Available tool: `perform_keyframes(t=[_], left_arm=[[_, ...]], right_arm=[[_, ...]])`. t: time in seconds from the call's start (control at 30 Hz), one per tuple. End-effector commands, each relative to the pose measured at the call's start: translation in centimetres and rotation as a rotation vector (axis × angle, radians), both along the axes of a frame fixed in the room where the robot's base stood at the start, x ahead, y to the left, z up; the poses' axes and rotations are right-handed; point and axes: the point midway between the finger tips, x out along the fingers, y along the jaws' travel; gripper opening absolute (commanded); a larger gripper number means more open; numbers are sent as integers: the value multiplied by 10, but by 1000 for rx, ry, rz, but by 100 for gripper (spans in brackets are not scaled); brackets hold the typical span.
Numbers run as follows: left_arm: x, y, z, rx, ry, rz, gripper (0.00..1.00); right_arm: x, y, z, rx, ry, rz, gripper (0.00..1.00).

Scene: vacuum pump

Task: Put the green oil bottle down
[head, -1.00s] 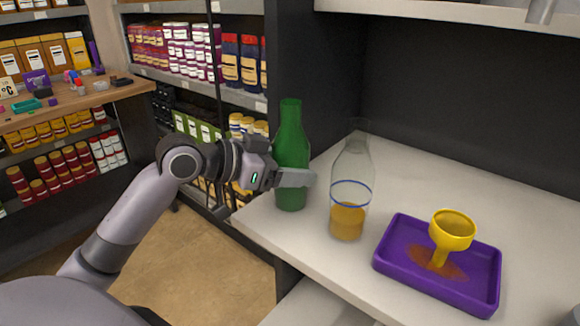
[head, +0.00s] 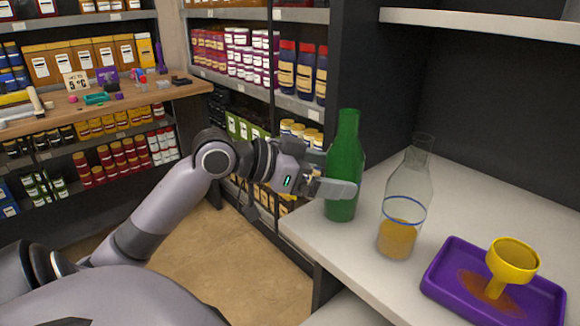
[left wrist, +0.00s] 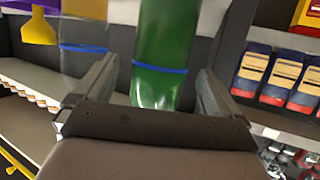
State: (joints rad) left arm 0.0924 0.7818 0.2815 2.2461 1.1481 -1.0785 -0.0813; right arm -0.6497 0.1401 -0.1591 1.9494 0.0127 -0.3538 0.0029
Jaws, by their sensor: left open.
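The green oil bottle (head: 344,165) stands upright on the white counter (head: 480,190), near its left edge. In the left wrist view the green bottle (left wrist: 163,50) shows between the two fingers, with a blue ring around it. My left gripper (head: 335,188) is open, its fingers beside the lower half of the bottle. The gap between the fingers also shows in the left wrist view (left wrist: 160,90). Whether a finger touches the bottle I cannot tell. My right gripper is not in view.
A clear bottle (head: 404,205) with amber liquid and a blue ring stands right of the green one. A purple tray (head: 455,262) holds a yellow funnel (head: 513,262) over a brown spill. Stocked shelves (head: 290,105) and a wooden bench (head: 180,88) stand at the left.

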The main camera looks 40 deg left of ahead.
Motion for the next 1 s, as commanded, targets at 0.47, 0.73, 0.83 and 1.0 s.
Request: perform_keyframes(t=[0.47,0.73,0.83,1.0], left_arm=[[-51,27,20,0,1,0,98],[-69,37,28,-1,0,0,98],[-71,38,29,-1,0,0,98],[-72,38,30,0,1,-1,98]], right_arm=[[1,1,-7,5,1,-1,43],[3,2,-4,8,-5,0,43],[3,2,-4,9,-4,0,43],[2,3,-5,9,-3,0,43]])
